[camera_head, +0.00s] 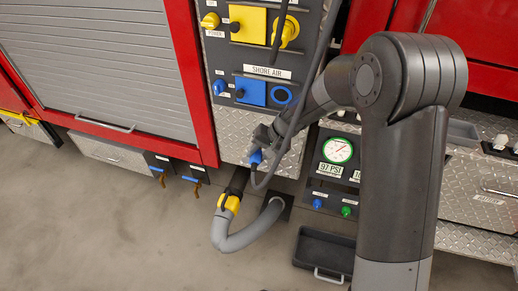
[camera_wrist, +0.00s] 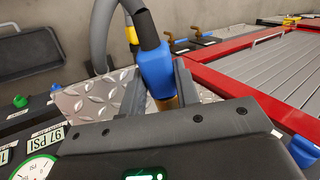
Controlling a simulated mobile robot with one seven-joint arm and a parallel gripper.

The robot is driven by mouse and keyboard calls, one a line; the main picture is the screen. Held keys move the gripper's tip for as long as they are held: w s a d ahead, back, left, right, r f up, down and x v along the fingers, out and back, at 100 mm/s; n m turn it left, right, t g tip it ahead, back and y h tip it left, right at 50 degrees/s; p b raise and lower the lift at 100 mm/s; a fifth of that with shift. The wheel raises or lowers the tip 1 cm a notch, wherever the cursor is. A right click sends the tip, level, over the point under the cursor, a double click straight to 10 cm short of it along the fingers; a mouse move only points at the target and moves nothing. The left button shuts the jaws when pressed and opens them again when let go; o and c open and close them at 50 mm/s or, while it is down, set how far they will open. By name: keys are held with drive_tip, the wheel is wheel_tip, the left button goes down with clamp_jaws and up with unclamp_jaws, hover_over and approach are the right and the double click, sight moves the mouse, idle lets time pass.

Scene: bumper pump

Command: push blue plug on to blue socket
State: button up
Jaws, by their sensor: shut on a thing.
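The blue plug (camera_head: 256,157) is in my gripper (camera_head: 262,144), just below the panel in the head view. In the wrist view the blue plug (camera_wrist: 156,70) sits between the two fingers of my gripper (camera_wrist: 160,90), which is shut on it. A dark hose runs from the plug. The blue socket (camera_head: 281,94), a round blue ring, is on the SHORE AIR panel, above and right of the plug in the head view and apart from it. A square blue plate (camera_head: 251,91) is beside the socket's left side.
A yellow plate (camera_head: 249,24) and yellow socket (camera_head: 288,32) are above. A yellow plug (camera_head: 230,203) on a grey hose hangs below. A pressure gauge (camera_head: 337,151) reading 97 PSI is to the right. An open black tray (camera_head: 325,252) is low down.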

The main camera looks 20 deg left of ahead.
sight(258, 158)
drive_tip(key=shift+s+d+r+y, duration=0.1)
drive_tip(key=shift+s+r+y, duration=0.2)
drive_tip(key=shift+y, duration=0.3)
drive_tip(key=r+g+y, duration=0.1)
drive_tip(key=r+n+g+y, duration=0.1)
drive_tip(key=r+y, duration=0.2)
drive_tip(key=y, duration=0.1)
drive_tip(key=shift+s+d+r+g, duration=0.15)
drive_tip(key=shift+s+r+g, duration=0.2)
drive_tip(key=shift+g, duration=0.05)
drive_tip(key=w+d+r+m+t+y, duration=0.3)
drive_tip(key=w+r, duration=0.4)
drive_tip(key=w, duration=0.3)
drive_tip(key=shift+w+d+t+y, duration=0.4)
drive_tip(key=shift+t+y, duration=0.1)
drive_tip(key=shift+y, duration=0.9)
drive_tip(key=shift+w, duration=0.8)
